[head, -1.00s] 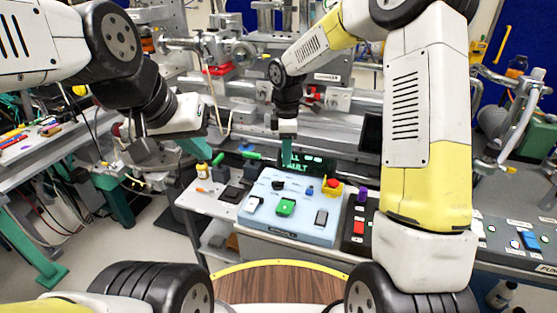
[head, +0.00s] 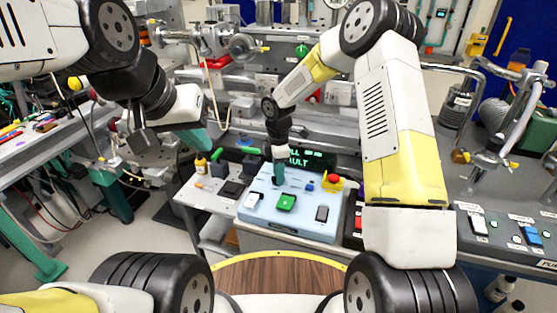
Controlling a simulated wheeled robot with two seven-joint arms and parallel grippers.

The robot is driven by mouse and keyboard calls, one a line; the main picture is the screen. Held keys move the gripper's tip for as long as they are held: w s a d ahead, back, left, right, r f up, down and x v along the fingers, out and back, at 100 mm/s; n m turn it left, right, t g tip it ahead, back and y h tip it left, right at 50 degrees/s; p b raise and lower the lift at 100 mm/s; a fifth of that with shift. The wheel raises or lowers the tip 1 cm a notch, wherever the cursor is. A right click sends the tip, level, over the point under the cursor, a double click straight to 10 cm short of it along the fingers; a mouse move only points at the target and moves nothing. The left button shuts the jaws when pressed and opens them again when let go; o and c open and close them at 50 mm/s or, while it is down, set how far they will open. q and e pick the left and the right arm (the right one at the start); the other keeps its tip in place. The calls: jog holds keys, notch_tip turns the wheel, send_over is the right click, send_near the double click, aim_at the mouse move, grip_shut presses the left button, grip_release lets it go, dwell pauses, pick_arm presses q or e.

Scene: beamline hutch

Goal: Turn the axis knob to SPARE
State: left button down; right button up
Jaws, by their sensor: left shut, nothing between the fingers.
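A pale blue control box (head: 290,225) stands on the bench in front of me. The black knob at its back left is mostly hidden behind my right gripper (head: 279,180), whose teal fingers point down at it. I cannot tell whether they touch the knob or how far apart they are. The knob's pointer and the SPARE label cannot be read. My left gripper (head: 197,140) is shut and empty, held in the air left of the box, well apart from it.
The box also carries a green switch (head: 286,202), a white switch (head: 253,200), a grey switch (head: 321,213) and a red mushroom button (head: 333,178). A lit display (head: 310,158) stands behind. A yellow bottle (head: 200,163) is at left. My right arm hides part of the bench.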

grip_shut()
jog(key=shift+m, duration=0.4)
jog(key=m, duration=0.3)
jog(key=shift+m, duration=2)
grip_release()
